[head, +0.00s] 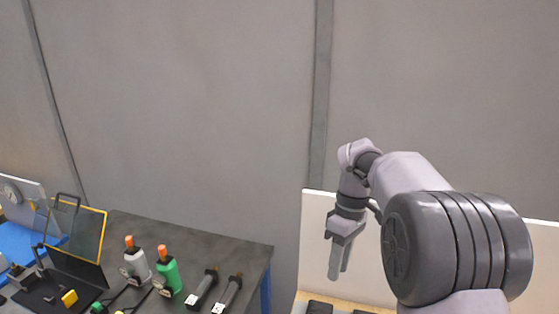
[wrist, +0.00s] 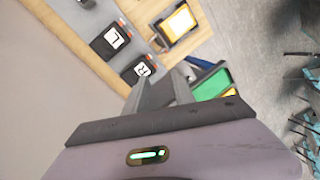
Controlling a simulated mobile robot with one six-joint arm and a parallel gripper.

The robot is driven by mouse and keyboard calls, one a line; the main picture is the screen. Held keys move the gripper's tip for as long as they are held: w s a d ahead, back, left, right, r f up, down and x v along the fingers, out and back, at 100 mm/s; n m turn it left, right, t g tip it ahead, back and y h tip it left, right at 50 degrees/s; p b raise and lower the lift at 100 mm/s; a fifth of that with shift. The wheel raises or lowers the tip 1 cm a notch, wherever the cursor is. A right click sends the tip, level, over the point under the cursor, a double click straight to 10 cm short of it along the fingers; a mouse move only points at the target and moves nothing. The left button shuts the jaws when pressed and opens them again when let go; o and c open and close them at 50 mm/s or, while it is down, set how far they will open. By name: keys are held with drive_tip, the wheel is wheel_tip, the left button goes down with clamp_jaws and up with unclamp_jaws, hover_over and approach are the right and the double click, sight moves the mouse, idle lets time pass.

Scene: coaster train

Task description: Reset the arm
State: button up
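My arm is raised at the right of the head view, with its forearm hanging down in front of a white panel. My gripper (head: 337,276) points downward at the end of it. In the wrist view, the two grey fingers of my gripper (wrist: 163,82) stand apart with a gap between them. Nothing is held between them. The fingers are above and apart from the surface below.
In the wrist view, black blocks with white labels (wrist: 111,39) lie below, near a yellow piece (wrist: 179,23) and a green panel (wrist: 213,85). At left, a dark table (head: 215,238) holds orange-capped bottles (head: 168,275) and black handles. A white panel (head: 316,225) stands behind my arm.

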drive_tip(key=s+a+m+t+b, duration=0.35)
drive_tip(key=s+m+b, duration=0.35)
drive_tip(key=s, duration=0.7)
drive_tip(key=s+a+f+m+t+b, duration=0.1)
drive_tip(key=s+f+m+t+b, duration=0.3)
drive_tip(key=s+f+m, duration=0.3)
drive_tip(key=s+f+b, duration=0.1)
drive_tip(key=s+f, duration=0.1)
drive_tip(key=s, duration=0.2)
drive_tip(key=shift+s+a+y, duration=0.15)
drive_tip(key=shift+a+y, duration=0.1)
drive_tip(key=shift+y, duration=0.15)
